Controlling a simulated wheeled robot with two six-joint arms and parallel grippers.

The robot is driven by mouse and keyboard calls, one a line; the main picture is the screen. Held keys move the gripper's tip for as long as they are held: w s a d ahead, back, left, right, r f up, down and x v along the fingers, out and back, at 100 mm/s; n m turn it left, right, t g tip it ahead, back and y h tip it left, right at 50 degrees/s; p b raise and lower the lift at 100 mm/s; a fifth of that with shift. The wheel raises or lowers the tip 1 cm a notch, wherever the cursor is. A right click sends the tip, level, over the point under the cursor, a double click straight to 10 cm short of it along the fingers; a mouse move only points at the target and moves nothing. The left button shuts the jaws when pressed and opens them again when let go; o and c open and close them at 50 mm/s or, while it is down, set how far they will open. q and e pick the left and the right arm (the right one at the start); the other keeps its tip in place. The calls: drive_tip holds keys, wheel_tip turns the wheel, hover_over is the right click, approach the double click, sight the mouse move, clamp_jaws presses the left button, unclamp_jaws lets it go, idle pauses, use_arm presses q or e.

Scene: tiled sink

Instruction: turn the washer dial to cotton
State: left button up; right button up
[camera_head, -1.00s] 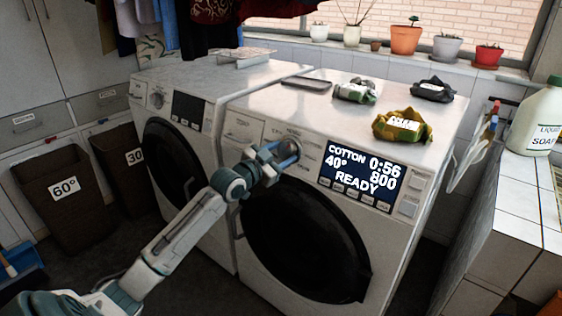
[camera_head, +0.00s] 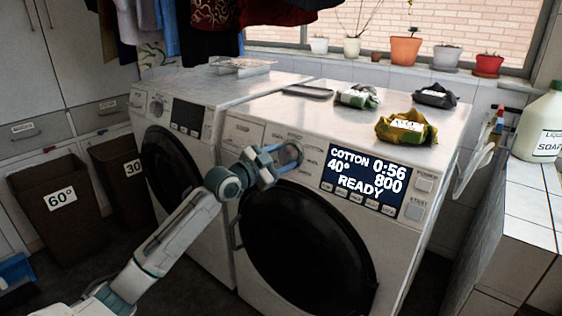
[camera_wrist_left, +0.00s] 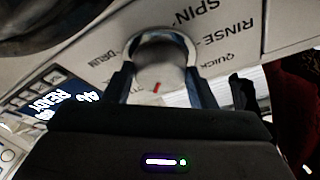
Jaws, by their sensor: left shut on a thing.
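The right-hand washer (camera_head: 265,133) has a round dial (camera_head: 291,154) on its front panel, left of the display. The lit display (camera_head: 362,177) reads COTTON, 40°, 0:56, 800, READY. My left gripper (camera_head: 281,157) is at the dial, its two fingers on either side of the knob. In the left wrist view the dial (camera_wrist_left: 159,68) sits between the fingers (camera_wrist_left: 160,82), and a red mark shows on it. Words such as SPIN, RINSE, QUICK and DRUM show around it. The gripper hides part of the dial in the head view. My right gripper is not in view.
A second washer (camera_head: 165,105) stands to the left, with bins marked 60° (camera_head: 45,215) and 30 (camera_head: 118,180) beside it. Cloth bundles (camera_head: 407,128) lie on the right washer's top. A soap bottle (camera_head: 541,125) stands on the tiled counter at right.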

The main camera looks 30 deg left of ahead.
use_arm(q)
drive_tip(key=shift+r, duration=0.2)
drive_tip(key=o, duration=1)
drive_tip(key=shift+f, duration=0.15)
drive_tip(key=shift+c, duration=0.2)
drive_tip(key=shift+s+a, duration=0.1)
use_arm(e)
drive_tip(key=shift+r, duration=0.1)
use_arm(q)
drive_tip(key=shift+s, duration=0.3)
drive_tip(key=shift+p+v, duration=0.8)
drive_tip(key=shift+v, duration=0.15)
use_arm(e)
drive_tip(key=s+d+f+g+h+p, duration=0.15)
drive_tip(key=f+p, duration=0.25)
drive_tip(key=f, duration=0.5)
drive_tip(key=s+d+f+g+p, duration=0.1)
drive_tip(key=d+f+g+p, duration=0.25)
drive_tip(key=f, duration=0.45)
use_arm(q)
drive_tip(key=p+v, duration=0.7)
drive_tip(key=v, duration=0.1)
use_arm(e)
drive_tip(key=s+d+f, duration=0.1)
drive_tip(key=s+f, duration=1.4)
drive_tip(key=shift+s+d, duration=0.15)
